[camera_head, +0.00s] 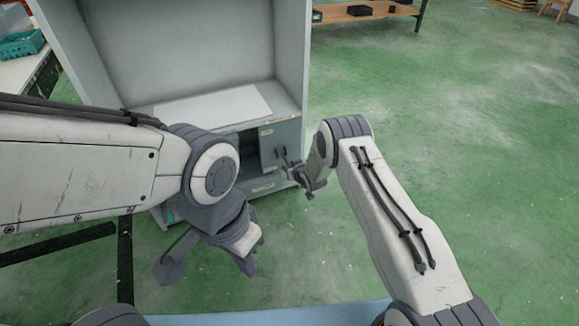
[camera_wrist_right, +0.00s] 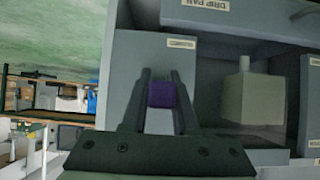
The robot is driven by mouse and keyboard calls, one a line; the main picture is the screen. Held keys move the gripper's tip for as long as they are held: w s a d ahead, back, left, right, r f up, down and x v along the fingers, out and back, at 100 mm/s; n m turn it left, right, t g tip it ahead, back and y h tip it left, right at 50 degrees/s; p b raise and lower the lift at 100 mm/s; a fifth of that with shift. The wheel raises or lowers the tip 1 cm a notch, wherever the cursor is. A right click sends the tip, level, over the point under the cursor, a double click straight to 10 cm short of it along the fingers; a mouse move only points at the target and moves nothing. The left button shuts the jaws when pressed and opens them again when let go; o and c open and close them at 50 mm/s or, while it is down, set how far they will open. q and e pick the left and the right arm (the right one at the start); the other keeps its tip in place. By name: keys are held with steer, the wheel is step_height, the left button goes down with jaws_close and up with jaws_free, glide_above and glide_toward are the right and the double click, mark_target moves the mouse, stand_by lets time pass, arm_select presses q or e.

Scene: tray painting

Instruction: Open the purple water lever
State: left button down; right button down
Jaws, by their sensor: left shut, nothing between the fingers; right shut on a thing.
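A small purple block, the water lever (camera_wrist_right: 161,95), shows in the right wrist view between the two dark fingers of my right gripper (camera_wrist_right: 161,82). The fingers are shut on it from both sides, in front of a grey panel. In the head view my right gripper (camera_head: 285,163) is at the grey cabinet's (camera_head: 290,50) lower right front; the lever's purple cannot be made out there. My left gripper (camera_head: 207,268) hangs low in front of the cabinet's lower left, away from the lever, shut and empty.
A labelled compartment right of the lever holds a pale, bottle-like container (camera_wrist_right: 245,97). A white sheet (camera_head: 215,108) lies on the cabinet's ledge. A teal crate (camera_head: 20,45) sits on a table at far left. The green floor right of the cabinet is clear.

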steer(key=shift+s+f, duration=0.1)
steer(key=shift+f, duration=0.05)
steer(key=c, duration=0.7)
jaws_free()
steer(key=shift+s+d+r+p, duration=0.15)
steer(key=shift+s+r+p, duration=0.15)
steer(key=shift+r, duration=0.2)
steer(key=p+v, duration=0.4)
steer(key=v, duration=0.5)
steer(key=shift+s+p, duration=0.2)
steer(key=shift+p, duration=0.1)
steer(key=shift+c, duration=0.2)
